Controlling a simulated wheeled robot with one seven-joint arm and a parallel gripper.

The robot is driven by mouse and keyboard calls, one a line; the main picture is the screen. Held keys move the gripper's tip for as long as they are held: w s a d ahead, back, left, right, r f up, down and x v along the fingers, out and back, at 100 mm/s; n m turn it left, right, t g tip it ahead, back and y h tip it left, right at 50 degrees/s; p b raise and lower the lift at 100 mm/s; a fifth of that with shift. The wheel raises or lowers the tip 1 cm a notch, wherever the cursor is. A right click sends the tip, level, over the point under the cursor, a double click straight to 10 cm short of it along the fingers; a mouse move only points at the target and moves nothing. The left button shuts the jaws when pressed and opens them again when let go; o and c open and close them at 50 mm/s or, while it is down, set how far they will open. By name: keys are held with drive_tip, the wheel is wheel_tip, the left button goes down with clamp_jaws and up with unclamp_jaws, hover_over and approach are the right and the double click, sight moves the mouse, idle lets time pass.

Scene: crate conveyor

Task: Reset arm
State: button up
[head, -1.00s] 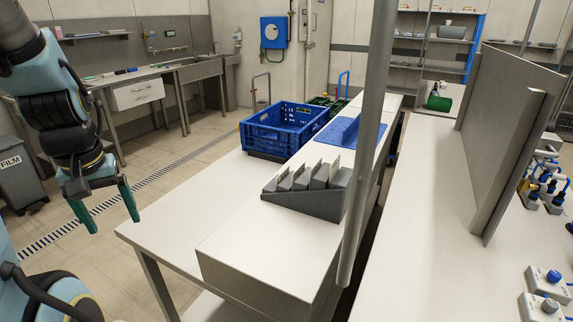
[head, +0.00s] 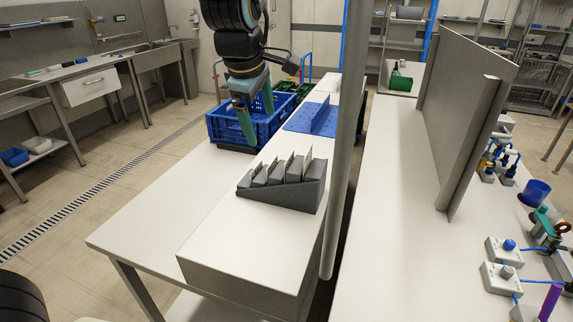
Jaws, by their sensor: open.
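My gripper (head: 256,112) hangs from my arm at the upper middle of the head view, fingers pointing down. Its green fingers are apart with nothing between them. It appears in front of the blue crate (head: 222,130), which stands on the white table and is partly hidden by it. I cannot tell how high above the crate the fingers are.
A grey slotted holder (head: 284,195) with cards stands on a white raised bench (head: 215,242). A blue board (head: 308,122) lies behind it. A grey vertical pole (head: 344,150) and a grey partition (head: 452,120) rise to the right. The near bench top is clear.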

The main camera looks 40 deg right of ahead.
drive_tip(key=shift+n, duration=0.3)
drive_tip(key=shift+s+d+f+b, duration=0.1)
drive_tip(key=shift+d+f+b, duration=0.9)
drive_tip(key=shift+f+b, duration=0.5)
drive_tip(key=shift+w+d+f+b, duration=0.1)
drive_tip(key=shift+d+f+b, duration=1.05)
drive_tip(key=shift+b, duration=0.55)
drive_tip(key=shift+s+d+f+b, duration=0.1)
drive_tip(key=shift+d+f+b, duration=0.8)
drive_tip(key=shift+f+b, duration=0.6)
drive_tip(key=shift+r, duration=0.2)
drive_tip(key=p+v, duration=0.9)
drive_tip(key=v, duration=0.1)
drive_tip(key=shift+a+f, duration=0.1)
drive_tip(key=shift+f, duration=0.05)
